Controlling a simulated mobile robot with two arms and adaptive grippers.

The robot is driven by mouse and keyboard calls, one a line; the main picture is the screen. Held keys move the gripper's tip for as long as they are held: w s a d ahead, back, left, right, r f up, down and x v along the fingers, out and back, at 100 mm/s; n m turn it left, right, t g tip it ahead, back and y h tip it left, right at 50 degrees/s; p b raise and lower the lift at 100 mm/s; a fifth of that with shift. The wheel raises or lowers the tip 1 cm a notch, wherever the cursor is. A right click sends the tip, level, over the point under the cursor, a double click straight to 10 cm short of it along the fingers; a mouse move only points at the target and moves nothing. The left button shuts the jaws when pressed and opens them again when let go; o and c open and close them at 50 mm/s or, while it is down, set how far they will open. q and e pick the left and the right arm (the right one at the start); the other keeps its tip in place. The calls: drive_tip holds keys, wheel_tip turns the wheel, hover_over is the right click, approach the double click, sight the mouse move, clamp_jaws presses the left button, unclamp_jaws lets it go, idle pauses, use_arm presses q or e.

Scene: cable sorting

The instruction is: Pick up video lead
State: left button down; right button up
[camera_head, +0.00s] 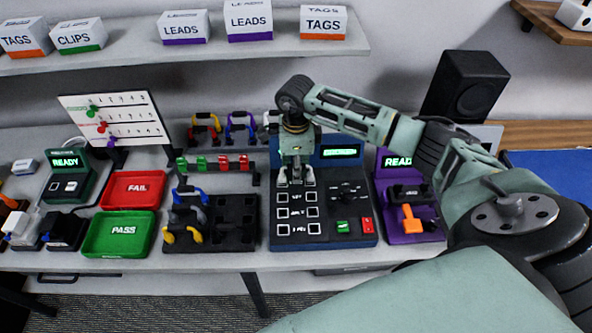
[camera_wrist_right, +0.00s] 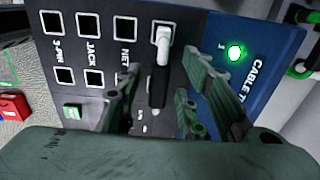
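A lead with a white plug (camera_wrist_right: 163,45) and a dark body (camera_wrist_right: 156,88) stands in the top row of ports of the blue-and-black cable tester (camera_head: 345,225). No legible label marks it as the video lead. My right gripper (camera_head: 297,178) is above these top ports in the head view. In the right wrist view its fingers (camera_wrist_right: 165,100) are apart, one on each side of the lead, with visible gaps. Part of the lead is hidden by the gripper. The tester's green lamp (camera_wrist_right: 235,52) is lit. My left gripper is not in view.
Left of the tester are a black holder (camera_head: 236,215) with colored leads, a green PASS tray (camera_head: 118,235) and a red FAIL tray (camera_head: 133,190). A purple device (camera_head: 408,228) with an orange-handled piece stands close on the right. A rack with leads is behind.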

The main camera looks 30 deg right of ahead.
drive_tip(key=c, duration=0.6)
clamp_jaws()
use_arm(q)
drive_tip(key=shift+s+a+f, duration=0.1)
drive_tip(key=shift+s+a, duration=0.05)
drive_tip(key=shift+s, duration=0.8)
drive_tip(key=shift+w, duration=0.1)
